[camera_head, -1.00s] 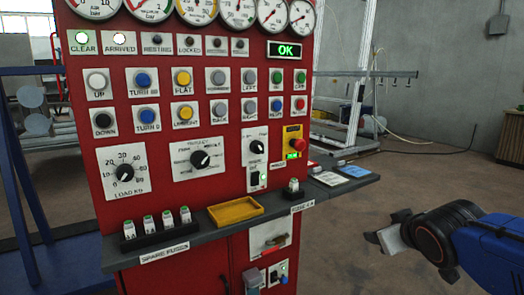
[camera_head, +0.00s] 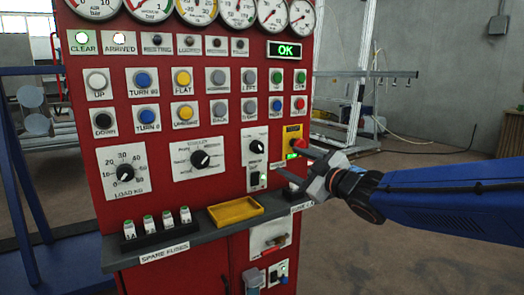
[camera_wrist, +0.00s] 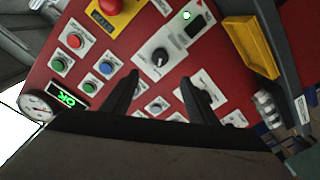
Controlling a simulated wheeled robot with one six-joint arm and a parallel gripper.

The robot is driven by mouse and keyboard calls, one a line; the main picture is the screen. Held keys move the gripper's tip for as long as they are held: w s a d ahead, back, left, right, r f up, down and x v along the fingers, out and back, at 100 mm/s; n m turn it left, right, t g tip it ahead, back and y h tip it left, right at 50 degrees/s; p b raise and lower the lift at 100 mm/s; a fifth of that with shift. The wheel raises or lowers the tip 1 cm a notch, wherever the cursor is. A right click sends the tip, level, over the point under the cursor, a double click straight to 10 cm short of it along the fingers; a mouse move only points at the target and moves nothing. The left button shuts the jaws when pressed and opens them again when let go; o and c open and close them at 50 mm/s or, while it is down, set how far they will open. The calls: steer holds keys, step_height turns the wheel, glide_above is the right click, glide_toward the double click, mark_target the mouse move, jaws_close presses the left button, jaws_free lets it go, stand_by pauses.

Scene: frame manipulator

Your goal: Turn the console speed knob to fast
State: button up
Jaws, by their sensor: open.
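The speed knob (camera_head: 257,147) is a small black knob on a white plate on the red console, left of the red stop button. Its labels are too small to read surely, and I cannot tell its exact pointer direction. In the wrist view the knob (camera_wrist: 160,58) shows just beyond the fingertips, roughly centred between them. My gripper (camera_head: 298,165) is in front of the console's right side, right of and below the knob. Its two dark fingers (camera_wrist: 159,78) are apart with nothing between them, and do not touch the knob.
A red stop button (camera_head: 299,144) on a yellow plate lies close to my gripper. A grey shelf (camera_head: 190,232) juts out below, with a yellow tray (camera_head: 236,210) and spare fuses (camera_head: 157,222). A larger selector knob (camera_head: 200,159) is to the left.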

mark_target(261, 149)
steer(key=x, duration=1.5)
steer(key=shift+w+a, duration=0.25)
steer(key=c, duration=1.1)
